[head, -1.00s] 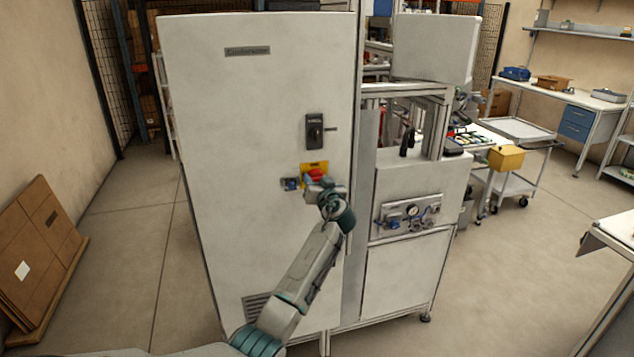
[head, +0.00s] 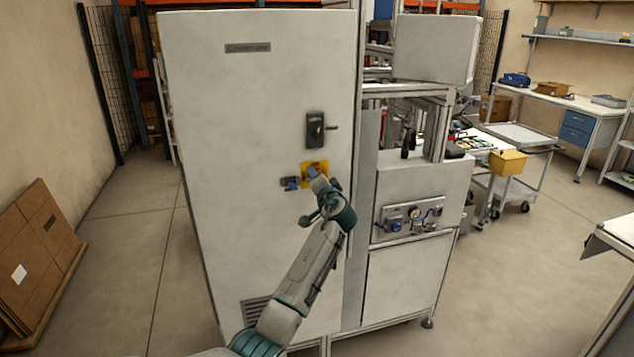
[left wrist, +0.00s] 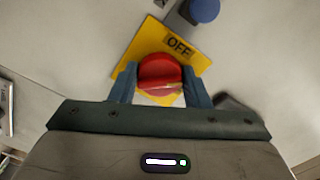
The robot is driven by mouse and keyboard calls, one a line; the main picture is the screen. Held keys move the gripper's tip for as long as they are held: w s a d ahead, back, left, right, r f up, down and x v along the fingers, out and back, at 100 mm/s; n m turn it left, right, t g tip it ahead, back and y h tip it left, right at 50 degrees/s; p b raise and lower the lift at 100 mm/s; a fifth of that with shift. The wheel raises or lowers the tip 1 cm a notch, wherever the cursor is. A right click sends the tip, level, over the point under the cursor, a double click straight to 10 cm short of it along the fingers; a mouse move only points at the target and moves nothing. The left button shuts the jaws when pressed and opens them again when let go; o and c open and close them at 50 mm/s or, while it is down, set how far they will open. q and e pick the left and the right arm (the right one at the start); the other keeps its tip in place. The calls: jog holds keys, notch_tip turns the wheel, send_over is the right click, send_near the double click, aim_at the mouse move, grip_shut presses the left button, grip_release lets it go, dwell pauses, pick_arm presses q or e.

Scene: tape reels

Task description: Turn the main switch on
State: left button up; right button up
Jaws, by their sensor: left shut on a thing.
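The main switch is a red rotary knob on a yellow plate (head: 323,165) on the tall light cabinet (head: 250,120). The red knob (left wrist: 160,76) shows in the left wrist view, with an "OFF" label (left wrist: 180,46) printed on the plate. My left gripper (left wrist: 162,84) has its two blue fingers on either side of the knob and is shut on it. In the head view my left gripper (head: 315,174) covers most of the knob. My right gripper is in neither view.
A blue button (head: 291,184) sits just left of the yellow plate and also shows in the left wrist view (left wrist: 204,10). A dark door handle (head: 315,130) is above the plate. A lower unit with a gauge panel (head: 411,214) stands at the right.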

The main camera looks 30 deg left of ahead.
pick_arm(q)
jog(key=shift+m+p, duration=1.3)
jog(key=shift+m, duration=2.8)
jog(key=o, duration=1)
jog(key=shift+d, duration=0.1)
